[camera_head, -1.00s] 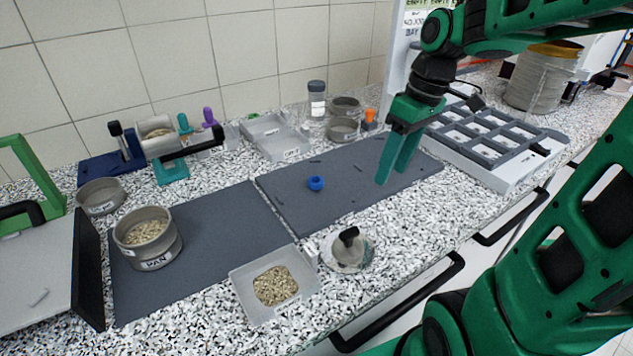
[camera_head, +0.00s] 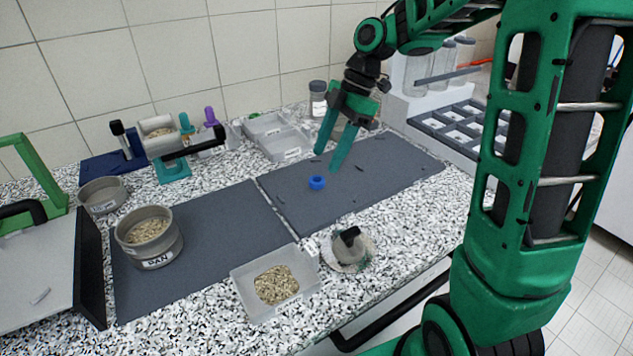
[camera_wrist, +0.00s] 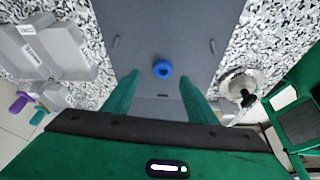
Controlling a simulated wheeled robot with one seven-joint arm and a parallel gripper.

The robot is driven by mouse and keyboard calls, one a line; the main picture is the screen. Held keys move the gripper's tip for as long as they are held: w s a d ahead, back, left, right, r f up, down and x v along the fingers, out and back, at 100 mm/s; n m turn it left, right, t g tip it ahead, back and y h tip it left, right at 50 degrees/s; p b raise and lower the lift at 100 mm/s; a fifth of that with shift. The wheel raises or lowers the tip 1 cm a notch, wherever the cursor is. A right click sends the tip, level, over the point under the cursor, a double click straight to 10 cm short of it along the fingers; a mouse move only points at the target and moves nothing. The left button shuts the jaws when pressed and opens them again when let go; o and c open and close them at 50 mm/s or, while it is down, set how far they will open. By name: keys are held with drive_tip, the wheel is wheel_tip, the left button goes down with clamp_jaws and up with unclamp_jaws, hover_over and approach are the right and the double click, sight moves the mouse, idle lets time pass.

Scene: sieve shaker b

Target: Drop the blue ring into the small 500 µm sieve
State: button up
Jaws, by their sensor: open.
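The blue ring (camera_head: 317,182) lies on the right-hand dark grey mat (camera_head: 370,180). It also shows in the wrist view (camera_wrist: 162,69), ahead of the fingers and roughly centred between them. My gripper (camera_head: 327,160) is open and empty, above the mat and just beyond the ring in the head view. Both green fingers show in the wrist view (camera_wrist: 155,92), spread apart and not touching the ring.
A grain-filled pan (camera_head: 162,255) stands on the left mat (camera_head: 220,250). A square grain tray (camera_head: 245,290) and a round black-handled item (camera_head: 352,262) sit at the front. Clear trays (camera_head: 290,147), a lidded jar (camera_head: 318,100) and a compartment rack (camera_head: 425,128) stand behind.

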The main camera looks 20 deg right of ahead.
sight(318, 178)
drive_tip(key=shift+x, duration=2.75)
drive_tip(key=shift+s, duration=0.15)
drive_tip(key=c, duration=1.2)
drive_tip(key=shift+r, duration=0.15)
